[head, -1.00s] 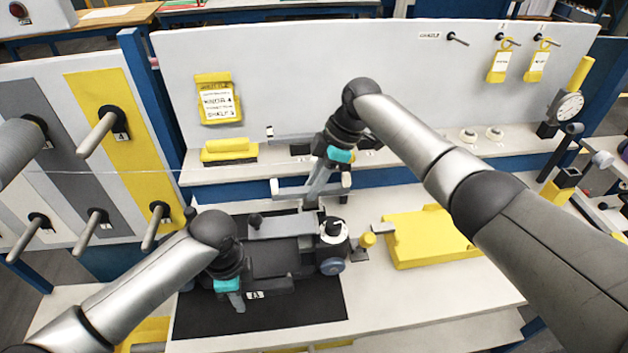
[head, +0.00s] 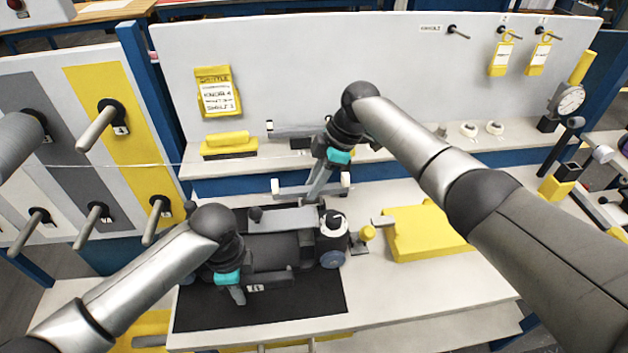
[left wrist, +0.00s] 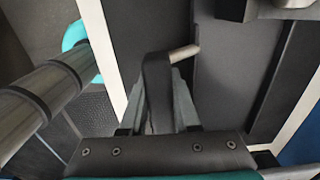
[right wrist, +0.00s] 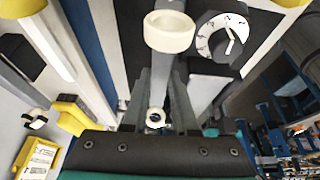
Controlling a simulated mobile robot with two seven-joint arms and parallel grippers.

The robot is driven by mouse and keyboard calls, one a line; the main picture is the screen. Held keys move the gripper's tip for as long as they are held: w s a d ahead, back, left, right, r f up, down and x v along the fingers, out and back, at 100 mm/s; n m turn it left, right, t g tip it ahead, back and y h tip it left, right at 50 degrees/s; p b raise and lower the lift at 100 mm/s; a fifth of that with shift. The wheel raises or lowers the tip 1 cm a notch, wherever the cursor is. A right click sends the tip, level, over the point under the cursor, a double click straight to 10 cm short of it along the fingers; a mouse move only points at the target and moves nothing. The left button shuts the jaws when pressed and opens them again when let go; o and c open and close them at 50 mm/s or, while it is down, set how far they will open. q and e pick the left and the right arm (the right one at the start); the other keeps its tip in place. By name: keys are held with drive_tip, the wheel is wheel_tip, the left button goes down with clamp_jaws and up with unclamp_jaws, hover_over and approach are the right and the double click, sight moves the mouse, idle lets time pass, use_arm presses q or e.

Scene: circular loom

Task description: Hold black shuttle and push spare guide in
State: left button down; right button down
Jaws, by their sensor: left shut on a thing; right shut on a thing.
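The black shuttle (head: 270,250) sits on a black mat (head: 260,316), with a grey plate on top and a round black-and-white unit at its right end. My left gripper (head: 238,294) is shut on a dark bar at the shuttle's front; the left wrist view shows this bar (left wrist: 158,90) between the fingers, with a tan pin at its end. My right gripper (head: 315,196) points down behind the shuttle, shut on a grey piece, seemingly the spare guide (head: 295,190), with white ends. The right wrist view shows a white ring (right wrist: 170,31) beyond the fingers. Its seating is hidden.
A yellow block (head: 425,230) lies right of the shuttle, with a small yellow knob (head: 367,233) between. A shelf (head: 400,160) with a yellow piece (head: 229,143) and white rings runs behind. A pegged panel (head: 95,190) stands left. The front right table is clear.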

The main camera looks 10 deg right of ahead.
drive_tip(key=shift+f, duration=0.9)
drive_tip(key=c, duration=0.6)
unclamp_jaws()
drive_tip(key=shift+f, duration=0.1)
drive_tip(key=v, duration=1.2)
